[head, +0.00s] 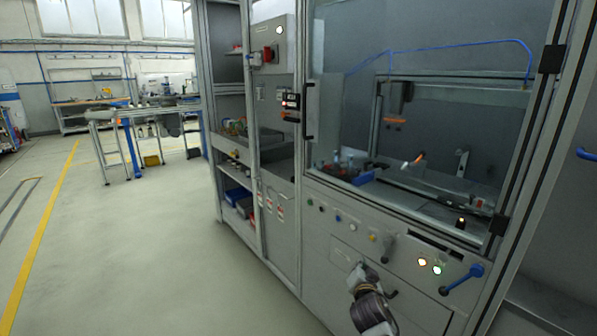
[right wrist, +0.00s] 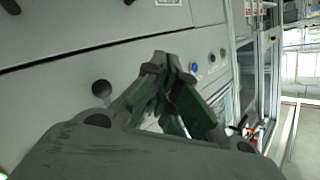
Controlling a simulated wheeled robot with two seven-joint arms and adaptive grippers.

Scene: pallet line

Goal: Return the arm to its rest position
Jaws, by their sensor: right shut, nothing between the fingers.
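My right gripper (head: 357,270) is in front of the lower panel of the grey machine cabinet (head: 310,236), low in the head view. In the right wrist view its fingers (right wrist: 164,64) meet at the tips, shut with nothing between them. The right arm comes up from the bottom edge of the head view. Whether the gripper touches the panel cannot be told. My left gripper is not in view.
The panel carries a row of buttons (head: 338,218), a black knob (head: 386,247) and a blue handle (head: 463,280) close to the right gripper. A glass door (head: 440,120) is above. Open floor (head: 130,240) lies to the left, with workbenches (head: 150,112) farther back.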

